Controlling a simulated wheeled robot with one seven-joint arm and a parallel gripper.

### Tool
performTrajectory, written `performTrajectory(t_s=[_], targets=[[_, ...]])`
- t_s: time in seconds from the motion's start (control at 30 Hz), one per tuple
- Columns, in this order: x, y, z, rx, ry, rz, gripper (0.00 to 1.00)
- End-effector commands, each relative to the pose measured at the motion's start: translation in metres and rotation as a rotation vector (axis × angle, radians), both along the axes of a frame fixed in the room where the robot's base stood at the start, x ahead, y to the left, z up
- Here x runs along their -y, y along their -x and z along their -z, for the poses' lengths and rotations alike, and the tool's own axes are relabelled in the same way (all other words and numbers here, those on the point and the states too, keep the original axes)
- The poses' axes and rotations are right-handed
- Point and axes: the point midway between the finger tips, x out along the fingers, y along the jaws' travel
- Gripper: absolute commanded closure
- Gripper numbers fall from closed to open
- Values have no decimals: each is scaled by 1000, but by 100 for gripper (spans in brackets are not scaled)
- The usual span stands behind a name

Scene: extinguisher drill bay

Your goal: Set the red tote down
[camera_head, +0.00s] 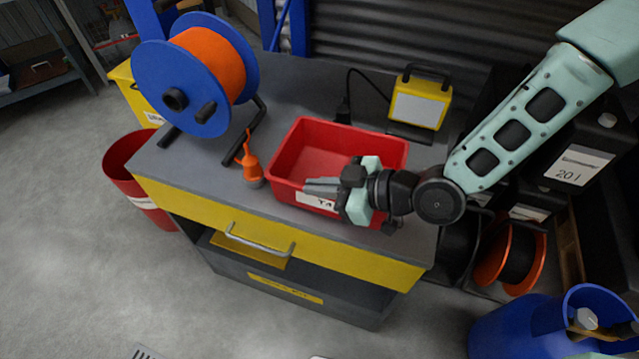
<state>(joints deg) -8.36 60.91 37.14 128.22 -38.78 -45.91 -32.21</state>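The red tote (287,157) is an open, empty-looking box with a white label (313,201) on its front wall. It appears to rest upright on the grey top of the yellow-fronted workbench (184,172). My gripper (320,186) reaches in from the right, its fingers pointing left across the tote's front rim. The fingers look close together at the rim. I cannot tell whether they are clamped on it or only in front of it. The gripper body hides the tote's front right part and some of the label.
A blue cable reel with an orange drum (213,62) and a small orange spouted can (251,160) stand left of the tote. A yellow work lamp (419,102) stands behind it. A red bin (128,158) is left of the bench. A blue drum (515,330) is lower right.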

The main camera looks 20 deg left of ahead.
Motion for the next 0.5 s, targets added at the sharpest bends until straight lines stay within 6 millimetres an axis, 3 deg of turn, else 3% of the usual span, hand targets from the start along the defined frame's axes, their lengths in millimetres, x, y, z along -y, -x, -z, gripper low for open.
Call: performTrajectory(t_s=[0.17, 0.27, 0.3, 0.5], targets=[[0, 0, 2, 2, -2, -1, 100], [0, 0, 1, 0, 0, 0, 77], [0, 0, 1, 0, 0, 0, 75], [0, 0, 1, 0, 0, 0, 75]])
